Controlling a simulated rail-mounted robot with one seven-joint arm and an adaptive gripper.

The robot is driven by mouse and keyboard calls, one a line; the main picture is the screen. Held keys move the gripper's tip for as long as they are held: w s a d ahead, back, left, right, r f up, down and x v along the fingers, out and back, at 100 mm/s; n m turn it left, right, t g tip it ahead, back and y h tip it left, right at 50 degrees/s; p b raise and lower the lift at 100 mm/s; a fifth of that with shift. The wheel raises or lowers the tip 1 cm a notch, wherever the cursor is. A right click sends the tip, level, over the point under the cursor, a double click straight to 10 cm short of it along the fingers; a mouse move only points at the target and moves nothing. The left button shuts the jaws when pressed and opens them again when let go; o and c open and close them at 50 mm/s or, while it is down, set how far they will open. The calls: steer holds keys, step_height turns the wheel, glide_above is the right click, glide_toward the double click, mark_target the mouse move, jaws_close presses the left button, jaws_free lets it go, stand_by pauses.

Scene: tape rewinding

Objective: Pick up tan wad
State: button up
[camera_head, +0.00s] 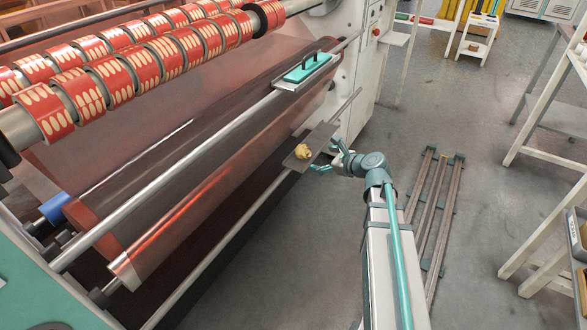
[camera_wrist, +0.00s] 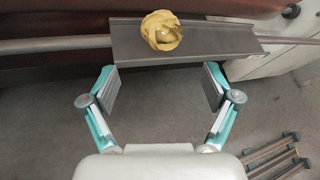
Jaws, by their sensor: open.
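The tan wad (camera_head: 302,151) is a crumpled yellow-tan ball on a small grey metal tray (camera_head: 322,136) fixed along a rod of the machine. In the wrist view the wad (camera_wrist: 162,31) sits on the tray (camera_wrist: 225,40) at the top, a little left of its middle. My gripper (camera_wrist: 160,88) is open and empty, its two fingers spread wide below the tray's near edge in that view. The wad lies beyond the fingertips, roughly centred between them and apart from both. In the head view my gripper (camera_head: 323,168) is close beside the tray, on its near right side.
A rod (camera_wrist: 60,43) runs out from both sides of the tray. Red-and-cream tape rolls (camera_head: 120,80) line the machine above. A teal-handled tool (camera_head: 307,67) rests on a higher tray. Floor rails (camera_head: 432,210) and shelving (camera_head: 545,120) stand to the right, with open floor between.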

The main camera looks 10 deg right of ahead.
mark_target(307, 151)
steer(key=w+m, duration=0.1)
steer(key=w+a+f+m, duration=0.1)
steer(key=w, duration=0.1)
steer(key=w+a+m+b, duration=0.1)
steer(key=w, duration=0.1)
steer(key=shift+a+f+m+t, duration=0.1)
steer(key=shift+f+m+t, duration=0.2)
steer(key=shift+m, duration=0.1)
steer(key=shift+a+r+b+x, duration=0.15)
steer(key=shift+b+x, duration=0.3)
steer(key=shift+x, duration=0.9)
steer(key=shift+a+r+b+x, duration=0.15)
steer(key=shift+b+x, duration=0.25)
steer(key=shift+x, duration=0.95)
steer(key=c, duration=1)
